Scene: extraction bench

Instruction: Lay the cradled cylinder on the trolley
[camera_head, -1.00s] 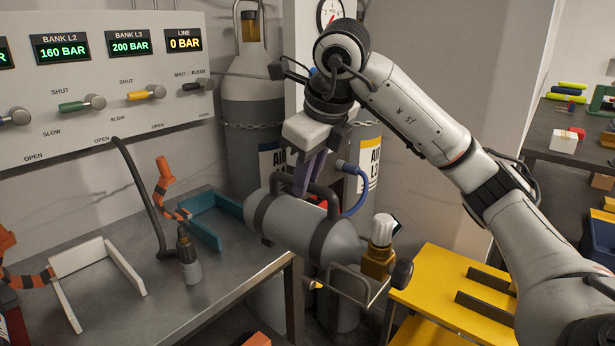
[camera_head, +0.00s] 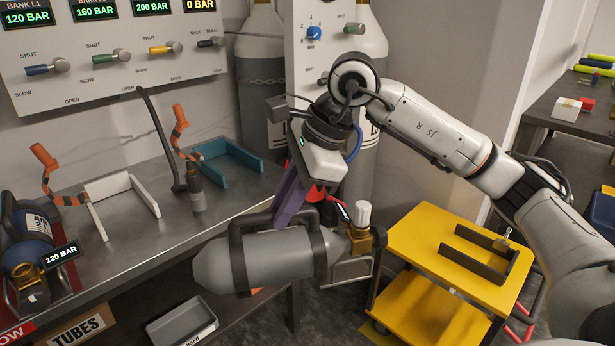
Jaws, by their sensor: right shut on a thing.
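A grey cylinder (camera_head: 268,262) with dark carrying bands and a brass valve with a white knob (camera_head: 361,216) hangs in the air in front of the bench. It lies about level, valve end to the right. My right gripper (camera_head: 296,207) is shut on it from above; its fingertips are partly hidden at the handle. The yellow trolley (camera_head: 420,240) stands to the right of the cylinder, with a dark two-rail cradle (camera_head: 480,255) on its top. The cradle is empty. My left gripper is not in view.
The steel bench (camera_head: 150,235) carries a white cradle (camera_head: 122,205), a teal cradle (camera_head: 228,160) and a blue cylinder (camera_head: 30,250) reading 120 BAR. A grey tray (camera_head: 182,322) sits below. Tall cylinders stand behind my right arm.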

